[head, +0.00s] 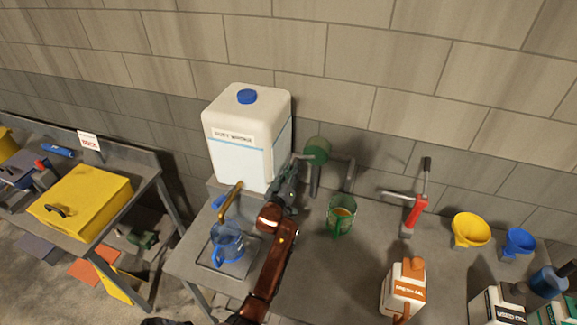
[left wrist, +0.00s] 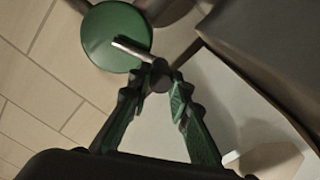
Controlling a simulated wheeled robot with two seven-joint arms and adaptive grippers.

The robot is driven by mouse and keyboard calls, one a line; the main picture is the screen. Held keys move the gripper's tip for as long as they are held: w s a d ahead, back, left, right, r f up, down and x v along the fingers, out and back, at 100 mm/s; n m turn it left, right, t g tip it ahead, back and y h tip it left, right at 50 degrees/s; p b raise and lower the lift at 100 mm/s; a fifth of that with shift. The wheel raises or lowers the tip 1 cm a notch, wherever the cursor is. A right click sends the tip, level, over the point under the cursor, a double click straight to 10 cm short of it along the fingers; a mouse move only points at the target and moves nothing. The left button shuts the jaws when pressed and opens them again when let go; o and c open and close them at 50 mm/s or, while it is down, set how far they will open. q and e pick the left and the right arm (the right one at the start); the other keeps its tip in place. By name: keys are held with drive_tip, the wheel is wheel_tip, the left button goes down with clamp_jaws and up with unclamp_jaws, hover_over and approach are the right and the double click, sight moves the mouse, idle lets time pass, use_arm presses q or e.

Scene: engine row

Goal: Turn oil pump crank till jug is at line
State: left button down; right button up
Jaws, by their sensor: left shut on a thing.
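The oil pump (head: 317,149) is a green round body on a dark post at the back of the bench. In the left wrist view its green disc (left wrist: 112,38) faces me, with a grey crank arm (left wrist: 133,50) ending in a dark grip. My left gripper (head: 294,168) is shut on the crank's grip, left of the pump; its fingers (left wrist: 158,82) close around it in the wrist view. A clear green-tinted jug (head: 341,216) stands below the pump's spout (head: 349,172), with some amber oil inside. I cannot make out its line. My right gripper is out of view.
A white tank (head: 250,140) with a blue cap stands left of the pump; a blue jug (head: 228,242) sits under its tap. To the right are a red hand tool (head: 416,212), an orange-labelled jug (head: 403,290), a yellow funnel (head: 470,229) and a blue funnel (head: 519,241).

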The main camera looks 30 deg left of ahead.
use_arm(q)
drive_tip(key=shift+w+d+f+n+p, duration=0.1)
drive_tip(key=shift+d+f+n+p, duration=0.2)
drive_tip(key=shift+f+n, duration=0.5)
drive_tip(key=shift+d+f+n+p, duration=0.15)
drive_tip(key=shift+d+f+n, duration=0.15)
drive_tip(key=shift+n, duration=0.8)
drive_tip(key=shift+f, duration=0.1)
drive_tip(key=c, duration=2)
unclamp_jaws()
drive_tip(key=shift+c, duration=0.2)
